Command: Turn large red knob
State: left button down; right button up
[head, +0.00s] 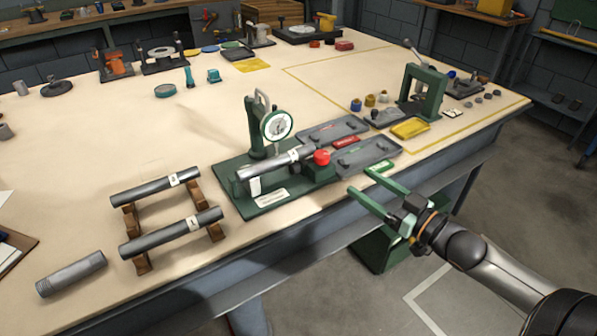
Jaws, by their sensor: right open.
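The large red knob (321,157) sits on the front right side of a green test fixture (268,204) with a dial gauge (277,125). A grey cylinder marked with a white label (270,165) lies in the fixture, with one end close to the knob. My right gripper (365,186) is open and empty, in front of and to the right of the knob, near the table's front edge. Its green fingers point left toward the fixture and are apart from the knob. My left gripper is not in view.
Two grey trays (366,157) lie right of the knob, close to my right gripper. Two grey cylinders (170,233) rest on a wooden rack at the left; another (71,274) lies on the table. A green press (422,93) stands farther right. The table middle behind the fixture is clear.

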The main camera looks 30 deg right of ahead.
aim_at(327, 158)
jog(key=x, duration=0.3)
jog(key=b+x, duration=0.1)
jog(key=x, duration=0.3)
jog(key=b+x, duration=0.1)
jog(key=x, duration=0.2)
jog(key=shift+w+a+r, duration=0.1)
jog(key=shift+w+r, duration=0.1)
jog(key=shift+r, duration=0.1)
jog(key=shift+x, duration=1.15)
grip_shut()
